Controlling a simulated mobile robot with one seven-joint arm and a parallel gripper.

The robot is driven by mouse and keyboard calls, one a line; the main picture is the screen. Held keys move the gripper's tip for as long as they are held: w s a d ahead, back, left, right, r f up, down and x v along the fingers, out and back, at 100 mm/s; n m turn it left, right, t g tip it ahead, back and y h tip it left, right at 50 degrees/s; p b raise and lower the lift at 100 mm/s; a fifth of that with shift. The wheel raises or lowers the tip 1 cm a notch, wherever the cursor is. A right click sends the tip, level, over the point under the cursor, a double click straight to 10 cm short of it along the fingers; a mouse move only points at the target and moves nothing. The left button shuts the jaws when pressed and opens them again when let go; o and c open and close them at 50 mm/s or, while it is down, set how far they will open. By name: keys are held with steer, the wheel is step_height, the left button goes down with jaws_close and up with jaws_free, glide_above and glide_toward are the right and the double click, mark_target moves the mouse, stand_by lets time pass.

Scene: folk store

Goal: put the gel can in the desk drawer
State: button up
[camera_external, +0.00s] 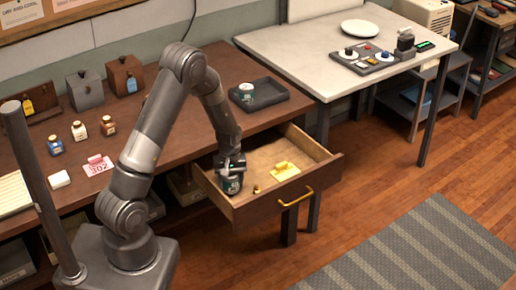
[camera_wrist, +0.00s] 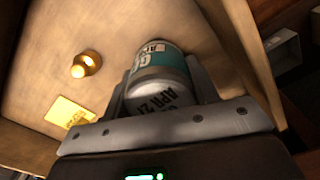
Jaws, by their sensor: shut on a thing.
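In the wrist view the gel can (camera_wrist: 162,72) lies between both fingers of my gripper (camera_wrist: 165,100), with printed lettering showing. The fingers are shut on it. The drawer's wooden floor (camera_wrist: 55,45) is behind it. I cannot tell whether the can touches the floor.
The drawer also holds a yellow item (camera_external: 285,171) and a small brass piece (camera_external: 257,189); the brass piece (camera_wrist: 86,63) shows in the wrist view. Another can (camera_external: 247,93) stands in a dark tray (camera_external: 270,103) on the desk. The drawer's right part is free.

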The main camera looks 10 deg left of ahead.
steer(key=shift+f, duration=0.6)
steer(key=shift+f, duration=0.1)
steer(key=o, duration=1)
steer(key=shift+o, duration=0.2)
